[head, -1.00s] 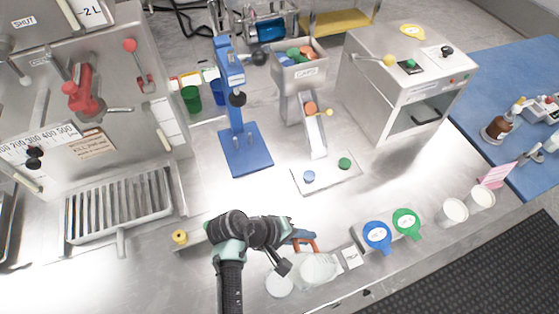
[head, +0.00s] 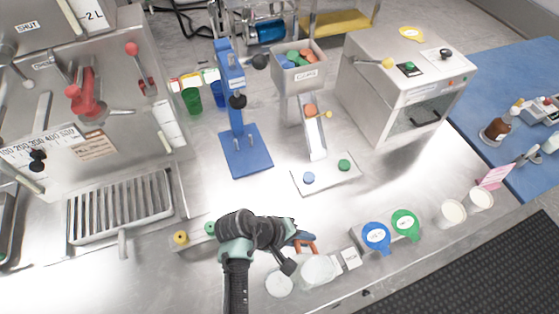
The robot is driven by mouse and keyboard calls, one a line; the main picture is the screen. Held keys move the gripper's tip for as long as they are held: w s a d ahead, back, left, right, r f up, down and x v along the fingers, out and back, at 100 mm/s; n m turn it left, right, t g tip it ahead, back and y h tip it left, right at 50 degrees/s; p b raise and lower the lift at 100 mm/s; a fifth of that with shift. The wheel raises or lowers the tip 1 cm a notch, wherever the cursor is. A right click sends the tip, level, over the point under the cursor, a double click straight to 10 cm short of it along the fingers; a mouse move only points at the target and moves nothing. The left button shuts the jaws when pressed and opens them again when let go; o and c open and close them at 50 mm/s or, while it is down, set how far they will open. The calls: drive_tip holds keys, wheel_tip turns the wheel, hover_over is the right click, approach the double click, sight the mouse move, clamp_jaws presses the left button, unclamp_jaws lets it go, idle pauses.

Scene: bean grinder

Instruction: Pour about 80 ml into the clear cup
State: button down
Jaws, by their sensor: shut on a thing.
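My gripper (head: 294,243) is at the front edge of the counter, mostly hidden behind my own wrist. A clear, whitish cup-like vessel (head: 318,271) stands just below and right of the gripper. A round pale disc or dish (head: 279,284) lies left of it, partly overlapped by the arm. I cannot tell a liquid level in the vessel.
A small label (head: 351,259) stands right of the vessel. A blue stand (head: 246,150) and a drain grate (head: 118,205) lie behind and left.

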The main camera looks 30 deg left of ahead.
drive_tip(key=r+p, duration=0.1)
drive_tip(key=g+y+p, duration=0.1)
drive_tip(key=p, duration=0.1)
drive_tip(key=shift+w+d+r, duration=0.35)
drive_tip(key=shift+w+d, duration=0.05)
drive_tip(key=shift+w+d+g+p, duration=0.15)
drive_tip(key=shift+g+p, duration=0.15)
drive_tip(key=shift+p, duration=0.2)
drive_tip(key=g+y, duration=0.1)
drive_tip(key=w+d+f+g+y, duration=0.1)
drive_tip(key=w+g+y, duration=0.1)
drive_tip(key=y, duration=0.1)
drive_tip(key=shift+d+f+g, duration=0.25)
drive_tip(key=shift+d+g, duration=0.15)
